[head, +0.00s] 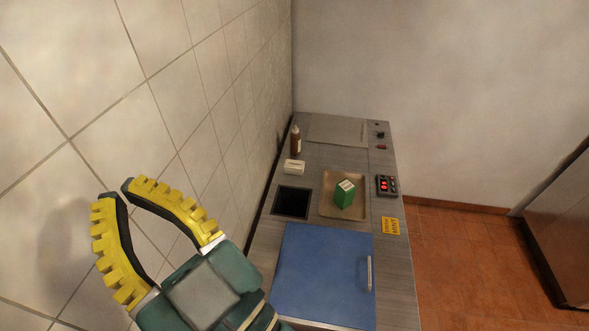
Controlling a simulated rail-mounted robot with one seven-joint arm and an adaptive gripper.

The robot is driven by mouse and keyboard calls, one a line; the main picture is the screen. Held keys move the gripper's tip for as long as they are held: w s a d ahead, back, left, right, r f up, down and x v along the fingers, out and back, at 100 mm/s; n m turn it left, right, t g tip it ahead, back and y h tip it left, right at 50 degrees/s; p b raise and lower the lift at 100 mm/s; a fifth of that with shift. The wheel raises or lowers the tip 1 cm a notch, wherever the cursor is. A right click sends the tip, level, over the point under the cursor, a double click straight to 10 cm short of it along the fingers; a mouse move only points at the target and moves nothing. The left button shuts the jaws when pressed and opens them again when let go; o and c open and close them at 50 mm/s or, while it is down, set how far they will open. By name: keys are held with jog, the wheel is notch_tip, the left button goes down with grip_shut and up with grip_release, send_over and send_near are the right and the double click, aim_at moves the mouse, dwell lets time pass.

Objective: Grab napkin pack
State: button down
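A small white pack (293,167) lies on the grey counter, left of the tray and below the brown bottle. A green and white box (345,194) stands on the tan tray (343,209). I cannot read the print on either, so I cannot tell for sure which is the napkin pack. My gripper (117,189), with yellow ribbed fingers and dark inner pads, is in front of the tiled wall at lower left. It is well apart from both items. Its fingers bow around an empty space and their tips are a little apart.
The counter holds a brown bottle (295,140), a dark square recess (291,202), a blue panel with a handle (322,270), a grey plate (337,130), a control box with red digits (386,186) and a yellow label (390,226). The tiled wall is close on the left.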

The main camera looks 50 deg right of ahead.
jog(key=shift+c, duration=0.2)
grip_release()
dwell(0.3)
